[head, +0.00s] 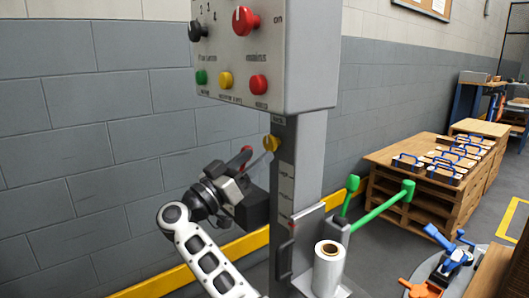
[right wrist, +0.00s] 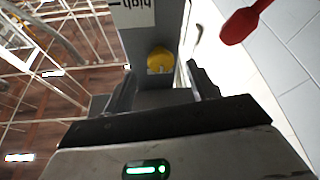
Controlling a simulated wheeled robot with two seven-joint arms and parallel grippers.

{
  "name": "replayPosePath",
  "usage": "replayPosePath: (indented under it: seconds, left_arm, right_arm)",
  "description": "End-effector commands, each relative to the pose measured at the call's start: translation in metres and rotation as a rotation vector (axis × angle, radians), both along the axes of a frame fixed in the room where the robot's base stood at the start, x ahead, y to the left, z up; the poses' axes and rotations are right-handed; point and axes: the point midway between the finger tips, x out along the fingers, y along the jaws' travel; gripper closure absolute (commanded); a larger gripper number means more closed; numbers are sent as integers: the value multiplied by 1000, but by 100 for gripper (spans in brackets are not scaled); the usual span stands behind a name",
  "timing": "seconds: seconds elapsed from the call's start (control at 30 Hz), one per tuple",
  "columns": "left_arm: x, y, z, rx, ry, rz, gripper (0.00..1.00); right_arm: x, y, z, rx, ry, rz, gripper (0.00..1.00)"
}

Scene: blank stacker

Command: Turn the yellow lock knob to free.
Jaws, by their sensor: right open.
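The yellow lock knob (head: 271,143) sits on the grey column just below the control box. In the right wrist view the knob (right wrist: 160,60) lies ahead of my fingers, roughly centred between them. My right gripper (head: 258,160) is open, just left of and below the knob in the head view. In the right wrist view its fingers (right wrist: 162,88) stand apart with nothing held, and no contact with the knob shows. The knob's pointer direction is too small to tell. My left gripper is not in view.
The control box (head: 300,70) with knobs and buttons overhangs the column (head: 298,160). A white roll (head: 328,268) and green handles (head: 380,208) stand lower right. Pallets (head: 425,195) are farther back.

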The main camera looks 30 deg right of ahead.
Motion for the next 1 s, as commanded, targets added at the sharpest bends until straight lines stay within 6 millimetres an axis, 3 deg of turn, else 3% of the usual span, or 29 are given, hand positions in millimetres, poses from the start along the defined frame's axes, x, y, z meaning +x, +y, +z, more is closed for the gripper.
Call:
replayPosePath:
  seconds: [0.23,0.63,0.67,0.8,1.0]
  left_arm:
    - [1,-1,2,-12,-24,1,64]
    - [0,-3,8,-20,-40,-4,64]
    - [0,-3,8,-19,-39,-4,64]
    - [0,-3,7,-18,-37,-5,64]
    - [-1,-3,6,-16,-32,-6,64]
  right_arm:
    - [5,-32,13,-2,-1,-1,43]
    - [6,-38,16,0,0,0,43]
    - [6,-38,16,0,0,0,48]
    - [6,-38,16,0,0,0,87]
    - [6,-38,15,1,-4,0,87]
